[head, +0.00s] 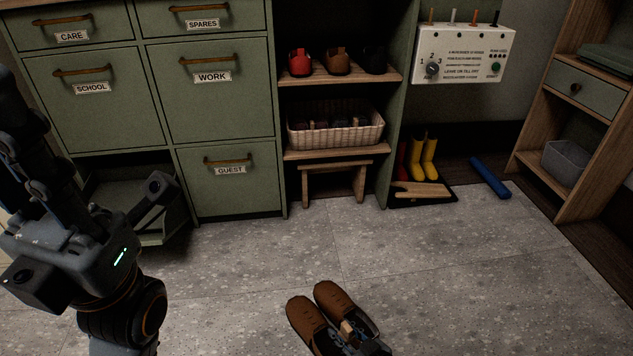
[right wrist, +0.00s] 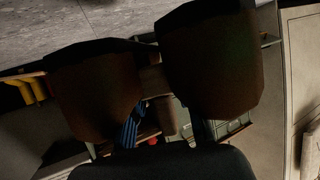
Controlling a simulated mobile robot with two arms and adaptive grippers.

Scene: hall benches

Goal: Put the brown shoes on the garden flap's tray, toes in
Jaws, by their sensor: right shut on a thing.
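The pair of brown shoes (head: 306,318) is at the bottom of the head view, side by side, toes pointing away from me. My right gripper (head: 348,329) is shut on them at their adjoining inner sides. In the right wrist view the two shoes (right wrist: 95,95) appear large and dark, either side of the fingers. An open flap with a tray (head: 160,225) shows low in the green cabinet at left; no label is visible on it, and my left arm partly covers it. My left gripper (head: 25,130) is raised at the left edge; its fingertips are unclear.
Closed flaps and drawers fill the green cabinet (head: 220,110). Right of them are shelves with shoes, a wicker basket (head: 335,132) and a small wooden stool (head: 335,168). Yellow boots (head: 422,160) stand on a black tray, near a blue roll (head: 490,178). The grey floor between is clear.

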